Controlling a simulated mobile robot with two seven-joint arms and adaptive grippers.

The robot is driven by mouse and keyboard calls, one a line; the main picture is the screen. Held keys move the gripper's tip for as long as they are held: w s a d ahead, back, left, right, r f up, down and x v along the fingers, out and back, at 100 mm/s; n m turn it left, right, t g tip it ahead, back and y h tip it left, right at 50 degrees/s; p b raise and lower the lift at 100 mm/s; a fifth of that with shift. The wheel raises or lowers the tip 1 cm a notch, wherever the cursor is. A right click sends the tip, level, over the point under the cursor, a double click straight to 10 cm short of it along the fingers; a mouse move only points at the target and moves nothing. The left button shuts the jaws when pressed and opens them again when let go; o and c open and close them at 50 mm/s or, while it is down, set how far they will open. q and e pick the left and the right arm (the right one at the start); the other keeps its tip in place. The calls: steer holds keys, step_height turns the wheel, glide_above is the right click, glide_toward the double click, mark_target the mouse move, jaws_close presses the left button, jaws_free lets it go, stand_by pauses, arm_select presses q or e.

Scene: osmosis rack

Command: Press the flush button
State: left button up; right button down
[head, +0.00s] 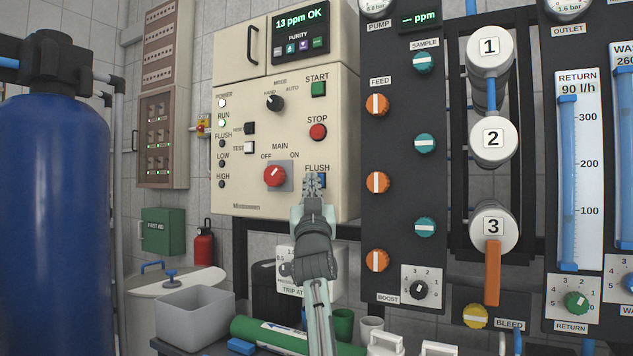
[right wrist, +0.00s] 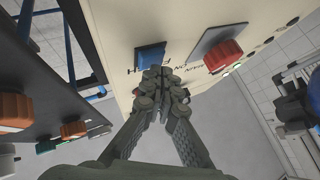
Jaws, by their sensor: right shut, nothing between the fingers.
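The flush button is a blue square button (head: 321,181) under the FLUSH label at the lower right of the cream control panel (head: 240,190). In the head view my right gripper (head: 313,181) is in front of it and covers its left part. In the right wrist view the blue button (right wrist: 149,57) shows just beyond the fingertips. My right gripper (right wrist: 160,78) is shut and empty, with its tips close to the panel beside the button. I cannot tell whether the tips touch it. My left gripper is not in view.
The red main switch (head: 275,176) is left of the gripper, with the red stop button (head: 318,132) and green start button (head: 318,89) above. A dark panel with orange and teal knobs (head: 377,182) stands close on the right. A blue tank (head: 52,220) stands at the left.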

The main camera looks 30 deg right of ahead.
steer(key=shift+w+d, duration=0.2)
steer(key=shift+d, duration=0.15)
stand_by(0.4)
steer(key=shift+a, duration=0.1)
steer(key=shift+s+a, duration=0.45)
steer(key=shift+a, duration=0.2)
steer(key=shift+s+a, duration=0.4)
steer(key=shift+a, duration=0.35)
steer(key=shift+s+a, duration=0.45)
steer(key=shift+a, duration=0.25)
steer(key=shift+s+a, duration=0.4)
steer(key=shift+a, duration=0.35)
